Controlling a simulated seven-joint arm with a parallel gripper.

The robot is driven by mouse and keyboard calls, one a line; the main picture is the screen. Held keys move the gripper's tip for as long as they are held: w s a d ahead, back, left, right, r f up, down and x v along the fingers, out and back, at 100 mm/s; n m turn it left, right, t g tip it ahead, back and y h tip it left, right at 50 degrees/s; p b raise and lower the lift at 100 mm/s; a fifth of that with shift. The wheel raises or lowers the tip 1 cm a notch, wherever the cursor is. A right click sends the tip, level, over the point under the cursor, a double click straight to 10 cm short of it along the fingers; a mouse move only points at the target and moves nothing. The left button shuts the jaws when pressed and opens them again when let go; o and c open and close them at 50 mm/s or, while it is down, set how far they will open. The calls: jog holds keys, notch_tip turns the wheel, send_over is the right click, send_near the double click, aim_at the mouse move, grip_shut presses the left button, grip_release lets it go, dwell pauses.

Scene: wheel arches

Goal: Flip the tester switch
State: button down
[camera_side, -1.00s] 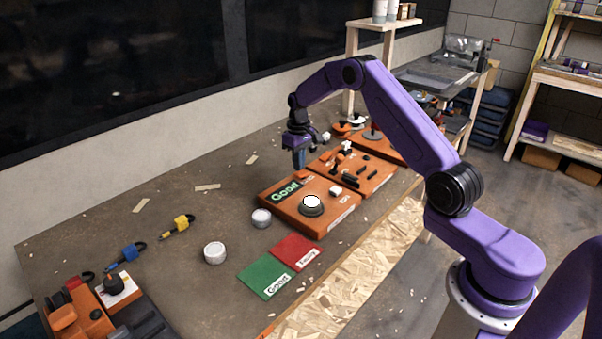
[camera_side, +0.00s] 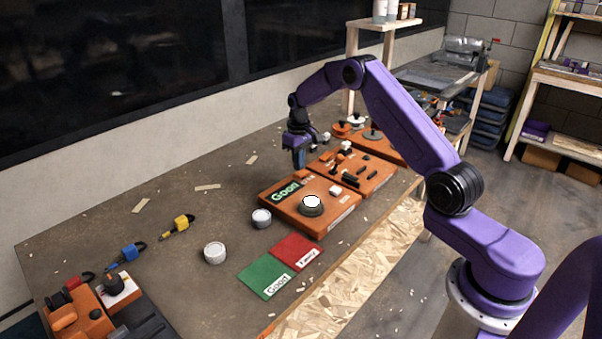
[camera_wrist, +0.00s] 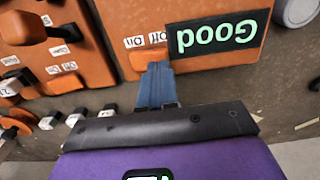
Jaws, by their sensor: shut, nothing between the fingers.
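The orange tester box (camera_side: 325,219) stands on the bench with a dark round part with a white top (camera_side: 311,203) on it. Its display (camera_wrist: 217,39) is lit and reads "Good" in green; it also shows in the side view (camera_side: 285,191). The tester switch (camera_wrist: 143,60) is a small orange piece by the On and Off labels, partly hidden by my fingers. My gripper (camera_wrist: 157,70) is shut and empty, pointing down with its blue fingertips at the switch; contact is hard to tell. It also shows in the side view (camera_side: 299,165).
A second orange panel (camera_side: 378,186) with black parts lies just behind the tester. Green (camera_side: 262,272) and red (camera_side: 301,247) mats lie in front, with two white-topped round parts (camera_side: 215,253) (camera_side: 261,218) to the left. The bench's left middle is mostly clear.

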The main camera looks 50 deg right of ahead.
aim_at(299, 173)
jog(key=shift+f, duration=1)
dwell(0.8)
jog(key=shift+r, duration=3.5)
